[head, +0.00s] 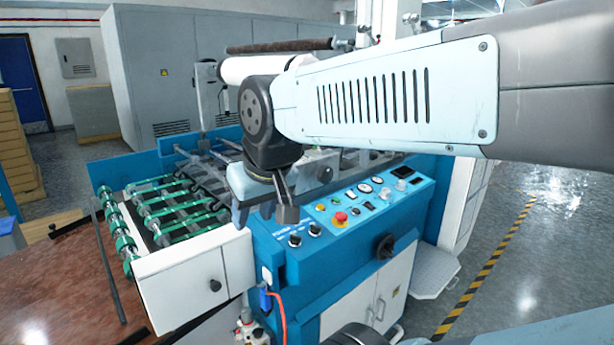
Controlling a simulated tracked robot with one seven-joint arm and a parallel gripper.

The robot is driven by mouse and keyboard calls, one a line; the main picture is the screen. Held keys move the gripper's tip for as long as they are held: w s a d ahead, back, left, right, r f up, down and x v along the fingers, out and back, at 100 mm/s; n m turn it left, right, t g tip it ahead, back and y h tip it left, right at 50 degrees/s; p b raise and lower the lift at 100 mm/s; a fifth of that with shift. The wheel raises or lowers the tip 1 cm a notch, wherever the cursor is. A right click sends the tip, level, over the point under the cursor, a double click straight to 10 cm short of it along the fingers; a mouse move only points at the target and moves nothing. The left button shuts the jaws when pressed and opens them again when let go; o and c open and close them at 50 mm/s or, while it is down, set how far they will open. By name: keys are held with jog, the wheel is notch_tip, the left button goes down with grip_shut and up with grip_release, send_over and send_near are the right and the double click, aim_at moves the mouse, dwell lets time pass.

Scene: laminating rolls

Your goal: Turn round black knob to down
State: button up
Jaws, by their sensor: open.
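A large round black knob (384,247) sits on the blue front face of the machine, below the right part of the sloped control panel (370,205). Two smaller black knobs, one on the left (295,241) and one on the right (315,229), sit at the panel's lower left. I cannot tell which way any knob is set. My gripper (263,208) hangs over the panel's left end, pointing down with its dark fingers apart and nothing seen between them. It is above and left of the large knob, apart from it. My wrist hides part of the machine behind.
A red emergency button (340,219) and several gauges and switches are on the panel. A white box with a small dark knob (215,286) juts out at left beside green rollers (165,205). White cabinet doors (375,300) are below. Floor at right is clear.

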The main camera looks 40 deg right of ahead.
jog(key=o, duration=0.4)
jog(key=shift+w+d+f, duration=0.1)
jog(key=shift+w+f, duration=0.05)
jog(key=shift+f, duration=0.05)
jog(key=shift+c, duration=0.2)
jog(key=o, duration=0.5)
jog(key=w+f+m, duration=0.1)
jog(key=w+f+m+g+y, duration=0.2)
jog(key=shift+w+a+f, duration=0.15)
jog(key=shift+a, duration=0.15)
jog(key=shift+o, duration=0.2)
jog(key=w+d+f+m+y, duration=0.2)
jog(key=w+m, duration=0.1)
jog(key=w, duration=0.1)
jog(key=m+t+h, duration=0.3)
jog(key=m+t, duration=1.1)
jog(key=m, duration=0.4)
send_near(328, 177)
jog(key=w, duration=1)
jog(key=shift+w+a+f, duration=0.1)
jog(key=shift+w+a, duration=0.05)
jog(key=shift+a, duration=0.2)
